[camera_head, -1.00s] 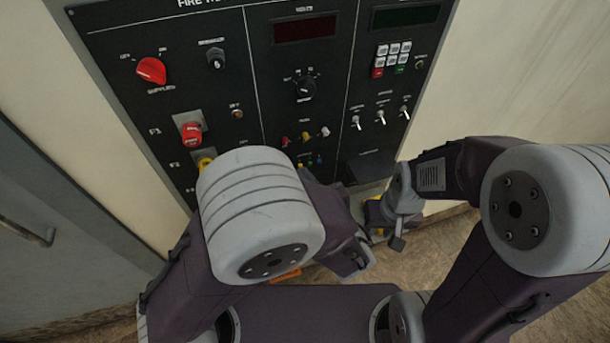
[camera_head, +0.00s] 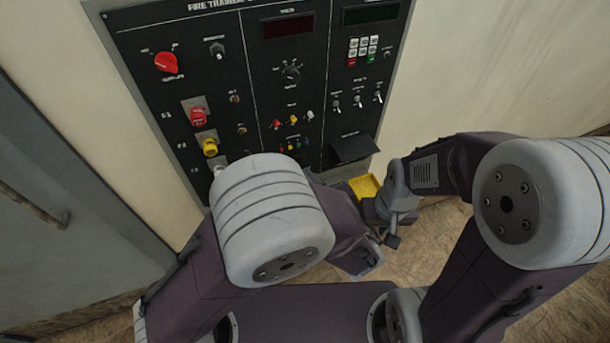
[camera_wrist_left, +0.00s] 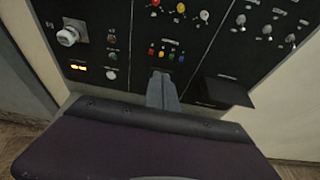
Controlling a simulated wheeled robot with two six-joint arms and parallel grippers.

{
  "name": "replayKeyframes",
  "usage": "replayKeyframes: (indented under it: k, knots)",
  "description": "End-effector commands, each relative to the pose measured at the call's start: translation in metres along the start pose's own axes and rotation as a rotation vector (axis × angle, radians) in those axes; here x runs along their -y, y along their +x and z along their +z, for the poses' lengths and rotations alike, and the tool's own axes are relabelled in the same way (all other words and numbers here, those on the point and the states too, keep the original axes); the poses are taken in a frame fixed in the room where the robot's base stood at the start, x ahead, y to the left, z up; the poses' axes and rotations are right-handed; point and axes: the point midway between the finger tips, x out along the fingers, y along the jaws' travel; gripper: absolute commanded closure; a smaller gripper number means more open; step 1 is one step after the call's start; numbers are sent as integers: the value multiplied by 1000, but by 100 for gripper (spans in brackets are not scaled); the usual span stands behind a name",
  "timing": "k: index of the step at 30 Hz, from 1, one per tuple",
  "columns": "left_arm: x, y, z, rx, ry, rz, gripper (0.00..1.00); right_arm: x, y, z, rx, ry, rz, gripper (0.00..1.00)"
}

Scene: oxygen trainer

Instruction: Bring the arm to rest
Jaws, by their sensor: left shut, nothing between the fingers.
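My left arm (camera_head: 275,225) is folded in front of the lower part of a black trainer panel (camera_head: 262,95). Its gripper is hidden behind the arm in the head view. In the left wrist view my left gripper (camera_wrist_left: 162,88) shows as grey fingers held together, empty, pointing toward the panel below its row of small coloured jacks. I cannot tell from this view whether it touches the panel. My right arm (camera_head: 510,205) is bent at the right. Its grey wrist end (camera_head: 398,203) hangs low near the panel's lower right corner, and its fingers are not clear.
The panel carries a red rotary knob (camera_head: 166,62), red (camera_head: 198,116) and yellow (camera_head: 210,147) knobs, a keypad (camera_head: 363,47) and toggle switches. A dark ledge (camera_head: 354,149) juts out low. A yellow tray (camera_head: 364,187) sits below it. A grey door (camera_head: 60,190) stands left.

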Motion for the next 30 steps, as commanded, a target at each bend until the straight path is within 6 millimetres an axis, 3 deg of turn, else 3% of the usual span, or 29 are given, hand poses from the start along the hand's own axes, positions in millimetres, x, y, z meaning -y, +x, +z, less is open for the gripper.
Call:
replayKeyframes:
  k: [13, 15, 17, 20, 21, 24, 27, 30]
  knots:
    - [-1, 1, -1, -2, -1, 2, 100, 0, 1, 0, 0, 0, 0, 69]
    - [-11, 6, -2, -23, -27, 38, 100, 0, 1, 0, 0, 0, 0, 69]
    - [-37, 17, -6, -73, -93, 125, 100, 0, 1, 0, 0, 0, 0, 69]
    - [-112, 33, -25, -225, -339, 399, 100, 0, 1, 0, 0, 0, 0, 69]
    - [-148, 32, -39, -299, -500, 550, 100, 0, 1, 0, 0, 0, 0, 69]
    - [-210, 8, -78, -446, -1035, 951, 100, 0, 1, 0, 0, 0, 0, 69]
    - [-223, -12, -98, -474, -1583, 1257, 100, 0, 1, 0, 0, 0, 0, 69]
    - [-221, -11, -97, -415, -2037, 1441, 100, 0, 1, 0, 0, 0, 0, 69]
